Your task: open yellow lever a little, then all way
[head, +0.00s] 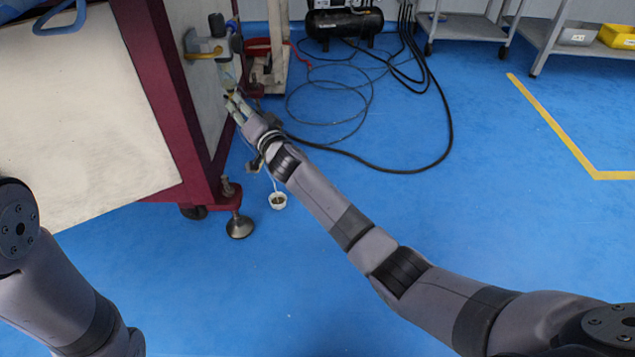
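The yellow lever (204,55) shows at the upper left, on a grey valve-like fitting fixed to the side of the machine. It sticks out to the left along the machine's side panel. My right gripper (233,98) is just below and to the right of the lever, apart from it, beside the machine's side. Its fingers are small and pale in this view, and the gap between them cannot be made out. Only a part of my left arm shows at the lower left; its gripper is outside the picture.
The machine's dark red frame (165,88) and foot (239,226) stand close to my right arm. Black hoses (440,140) lie on the blue floor. A black compressor (345,22) stands at the back.

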